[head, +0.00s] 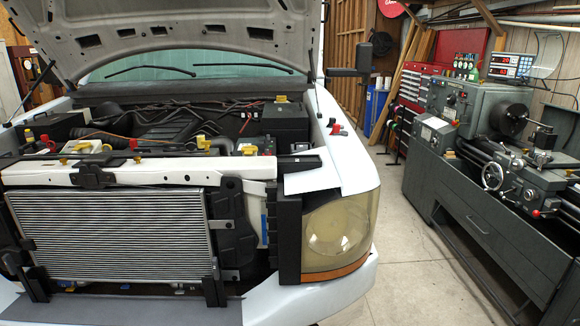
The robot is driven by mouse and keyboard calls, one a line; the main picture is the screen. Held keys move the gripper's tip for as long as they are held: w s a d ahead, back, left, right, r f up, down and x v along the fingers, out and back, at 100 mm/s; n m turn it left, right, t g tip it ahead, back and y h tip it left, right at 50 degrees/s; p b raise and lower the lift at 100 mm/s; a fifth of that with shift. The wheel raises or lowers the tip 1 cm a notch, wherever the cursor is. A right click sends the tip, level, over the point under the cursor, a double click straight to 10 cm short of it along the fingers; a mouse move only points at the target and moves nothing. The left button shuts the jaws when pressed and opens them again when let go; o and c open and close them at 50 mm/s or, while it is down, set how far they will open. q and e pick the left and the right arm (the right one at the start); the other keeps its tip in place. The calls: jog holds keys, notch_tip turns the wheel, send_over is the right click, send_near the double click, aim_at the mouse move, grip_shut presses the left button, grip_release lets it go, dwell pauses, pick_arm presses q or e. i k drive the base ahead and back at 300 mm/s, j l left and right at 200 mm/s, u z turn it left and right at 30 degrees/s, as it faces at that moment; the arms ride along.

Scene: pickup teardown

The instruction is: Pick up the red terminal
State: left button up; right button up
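A small red piece (336,127) with a dark part beside it sits on top of the pickup's white fender at the right. Neither of my grippers shows in the head view.
The pickup's hood (180,30) is raised over the engine bay. The radiator (115,236) and headlight (338,235) face me. Yellow caps (203,142) and a black box (286,122) are in the bay. A lathe (500,150) stands right, past clear floor (405,240).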

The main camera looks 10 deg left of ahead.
aim_at(45, 139)
jog(key=j+z, duration=0.15)
jog(key=j, duration=0.25)
jog(key=k+j+z, duration=0.15)
jog(key=j, duration=0.25)
jog(key=k+j+z, duration=0.15)
jog(key=j, duration=0.25)
jog(key=k+j+z, duration=0.15)
jog(key=j, duration=0.2)
jog(key=k+j+z, duration=0.15)
jog(key=j, duration=0.25)
